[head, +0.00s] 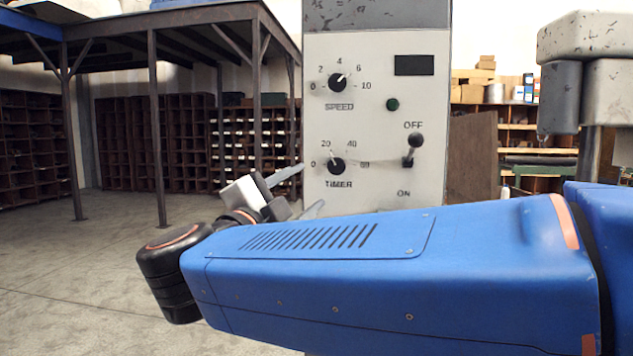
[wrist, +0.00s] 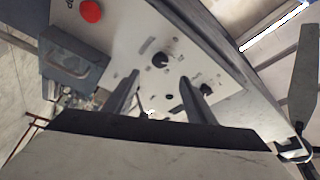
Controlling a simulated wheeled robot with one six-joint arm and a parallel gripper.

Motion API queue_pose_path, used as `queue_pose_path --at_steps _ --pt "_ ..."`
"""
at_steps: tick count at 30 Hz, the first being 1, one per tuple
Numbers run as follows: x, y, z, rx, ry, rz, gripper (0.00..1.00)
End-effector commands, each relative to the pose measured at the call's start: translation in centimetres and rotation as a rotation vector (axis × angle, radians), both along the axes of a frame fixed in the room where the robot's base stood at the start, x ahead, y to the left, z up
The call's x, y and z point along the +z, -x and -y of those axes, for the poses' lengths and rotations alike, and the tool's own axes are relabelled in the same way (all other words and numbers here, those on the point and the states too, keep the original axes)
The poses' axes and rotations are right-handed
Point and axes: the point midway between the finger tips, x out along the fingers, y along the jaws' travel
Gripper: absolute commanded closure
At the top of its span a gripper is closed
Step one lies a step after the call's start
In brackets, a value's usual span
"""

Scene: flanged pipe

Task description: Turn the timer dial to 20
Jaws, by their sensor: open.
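The timer dial (head: 336,166) is a black knob low on the pale control panel (head: 370,112), with marks 0, 20, 40 and a blurred last one. A pale line shows at its upper left, toward 20; its exact setting is hard to read. My gripper (head: 299,191) is open, its two grey fingers apart, left of and below the dial in the head view. In the wrist view the fingers (wrist: 160,76) point at the panel, with a dark knob (wrist: 160,59) just beyond and between the tips. I cannot tell which knob this is. No contact is visible.
The speed dial (head: 336,82) sits above the timer dial, pointing between 4 and 6. A red button (wrist: 91,11) shows in the wrist view.

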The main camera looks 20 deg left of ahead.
Motion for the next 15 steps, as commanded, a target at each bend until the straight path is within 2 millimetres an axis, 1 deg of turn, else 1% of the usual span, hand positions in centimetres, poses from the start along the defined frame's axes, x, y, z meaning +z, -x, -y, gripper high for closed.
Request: queue_pose_path --at_steps 1,6,10,15 --pt "-0.2 1.0 -0.2 0.002 0.0 0.0 0.49" --pt "-0.6 3.1 -0.4 0.001 0.0 0.0 0.49" --pt "-0.8 3.9 -0.4 0.0 0.001 0.001 0.49" --pt "-0.9 4.2 -0.4 -0.001 0.001 0.0 0.49"
